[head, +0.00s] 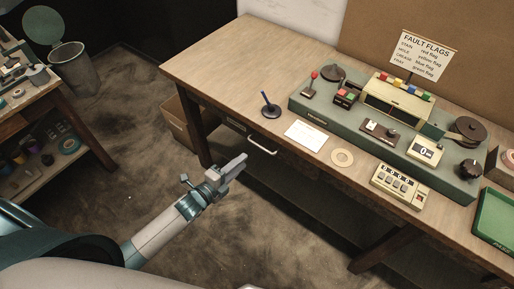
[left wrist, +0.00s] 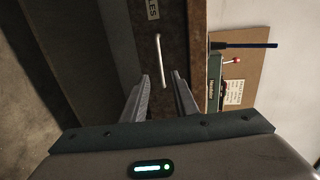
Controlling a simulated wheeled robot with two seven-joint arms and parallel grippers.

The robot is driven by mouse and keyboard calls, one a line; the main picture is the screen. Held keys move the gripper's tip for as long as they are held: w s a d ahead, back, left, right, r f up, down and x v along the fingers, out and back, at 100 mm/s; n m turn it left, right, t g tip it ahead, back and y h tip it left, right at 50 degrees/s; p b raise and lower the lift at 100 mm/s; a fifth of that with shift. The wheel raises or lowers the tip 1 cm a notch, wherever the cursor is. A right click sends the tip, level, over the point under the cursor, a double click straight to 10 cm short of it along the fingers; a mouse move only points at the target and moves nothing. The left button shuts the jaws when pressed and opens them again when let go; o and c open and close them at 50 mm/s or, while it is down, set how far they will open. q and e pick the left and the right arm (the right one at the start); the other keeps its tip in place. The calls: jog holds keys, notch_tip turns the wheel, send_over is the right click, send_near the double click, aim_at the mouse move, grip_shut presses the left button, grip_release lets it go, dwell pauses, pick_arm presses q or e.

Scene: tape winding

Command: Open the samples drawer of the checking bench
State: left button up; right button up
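The checking bench (head: 215,66) is a wooden table on the right of the head view. Its samples drawer shows a pale bar handle (head: 262,145) on the front edge, and the drawer looks closed. In the left wrist view the handle (left wrist: 161,60) lies ahead, between the lines of the two fingers, beside a label plate (left wrist: 152,9) ending in "LES". My left gripper (head: 240,164) is in front of the bench, just left of and below the handle, apart from it. In the left wrist view its fingers (left wrist: 159,88) are spread with nothing between them. My right gripper is not in view.
A cardboard box (head: 185,125) sits under the bench's left end. Open floor lies left of the bench.

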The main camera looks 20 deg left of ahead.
pick_arm(q)
jog(key=p+x, duration=0.1)
jog(key=x, duration=0.9)
jog(key=shift+w, duration=0.1)
grip_shut()
